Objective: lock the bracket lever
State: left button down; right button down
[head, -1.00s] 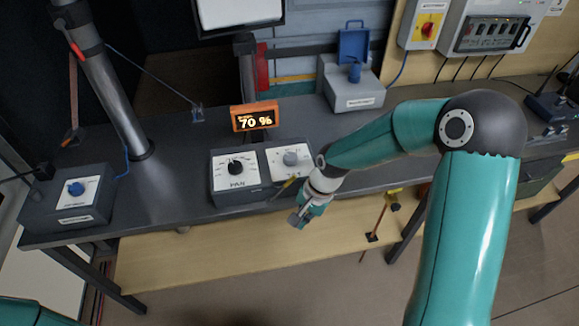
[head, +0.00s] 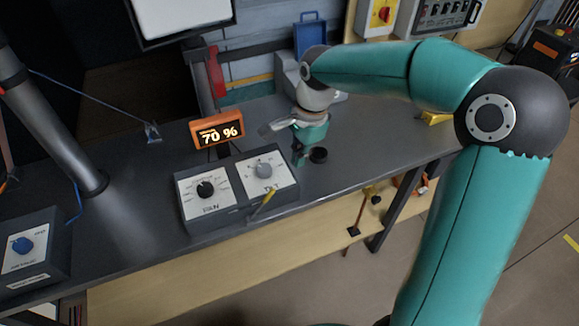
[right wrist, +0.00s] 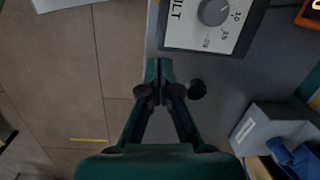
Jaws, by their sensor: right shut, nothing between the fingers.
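My right gripper (head: 299,154) points down over the desk, to the right of the pan and tilt box (head: 243,209). In the right wrist view its fingers (right wrist: 159,94) are together with nothing between them. A small black round knob (head: 318,155) is just beside the fingers, apart from them; it also shows in the right wrist view (right wrist: 197,89). I cannot tell which part is the bracket lever. A grey box with a blue part (right wrist: 292,157) stands to the lower right there, and in the head view my arm partly hides it. My left gripper is out of view.
An orange display (head: 218,130) reading 70 % stands behind the pan and tilt box. A grey pole (head: 55,140) rises at the left. A grey box with a blue knob (head: 22,245) is at the left front. The desk (head: 120,215) is clear between them.

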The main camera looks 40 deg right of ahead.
aim_at(291, 189)
jog(key=f, duration=0.6)
jog(key=a+f, duration=0.1)
jog(key=f, duration=0.2)
jog(key=shift+w+f+p, duration=0.15)
jog(key=shift+w+p, duration=0.15)
jog(key=shift+w, duration=0.05)
jog(key=a, duration=0.1)
jog(key=a+r+p, duration=0.1)
jog(key=a+r, duration=0.1)
jog(key=shift+a, duration=0.3)
jog(key=shift+w, duration=0.1)
